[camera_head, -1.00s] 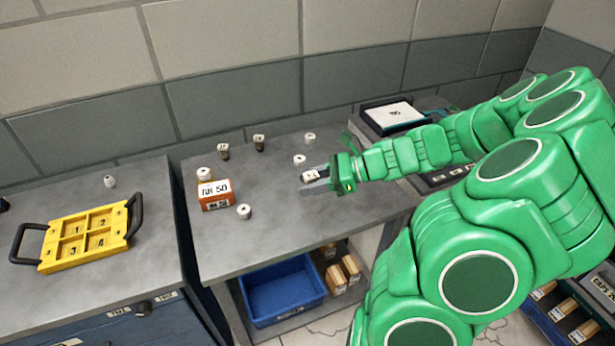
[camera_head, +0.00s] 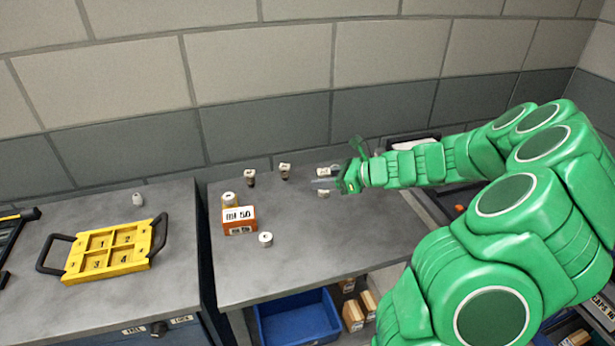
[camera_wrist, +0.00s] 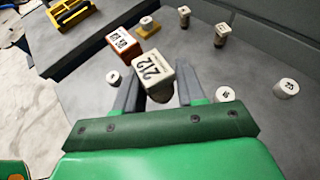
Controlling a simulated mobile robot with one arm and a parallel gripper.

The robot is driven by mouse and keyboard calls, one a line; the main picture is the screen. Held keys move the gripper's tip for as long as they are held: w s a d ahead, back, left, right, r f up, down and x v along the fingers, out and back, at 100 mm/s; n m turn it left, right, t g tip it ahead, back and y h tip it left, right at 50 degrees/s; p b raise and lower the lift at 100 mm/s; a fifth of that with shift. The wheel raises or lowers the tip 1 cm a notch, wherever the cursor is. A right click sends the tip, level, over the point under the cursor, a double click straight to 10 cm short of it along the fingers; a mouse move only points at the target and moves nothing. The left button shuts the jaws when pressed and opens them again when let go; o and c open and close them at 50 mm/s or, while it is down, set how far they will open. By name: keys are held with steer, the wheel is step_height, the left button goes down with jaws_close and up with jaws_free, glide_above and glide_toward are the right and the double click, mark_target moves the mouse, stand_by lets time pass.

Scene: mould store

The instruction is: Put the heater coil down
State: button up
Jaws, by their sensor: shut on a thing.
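My gripper (camera_head: 325,182) is shut on a piece with a white numbered cap (camera_head: 322,172) and a brownish lower part, which I take to be the heater coil. In the wrist view my gripper (camera_wrist: 157,82) has a finger on each side of this heater coil (camera_wrist: 152,68), its cap facing the camera. It is over the back part of the grey bench (camera_head: 300,240); whether its bottom touches the bench cannot be told. Two similar white-capped dark pieces stand at the back, one (camera_head: 250,177) left of the other (camera_head: 285,171).
An orange labelled box (camera_head: 239,220) stands left of my gripper, with a white cylinder (camera_head: 265,239) before it. Another white cylinder (camera_head: 323,194) is close below my gripper. A yellow numbered tray (camera_head: 108,250) lies on the left bench. The bench front is clear.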

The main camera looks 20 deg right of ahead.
steer(key=w+m+t+h, duration=0.1)
steer(key=w+m+t, duration=0.1)
steer(key=w, duration=0.7)
glide_above(307, 175)
steer(key=shift+d+f, duration=0.1)
steer(key=shift+f, duration=4.65)
steer(key=shift+w+f, duration=0.1)
steer(key=shift+f, duration=1.55)
steer(key=o, duration=1.1)
steer(key=shift+f, duration=0.1)
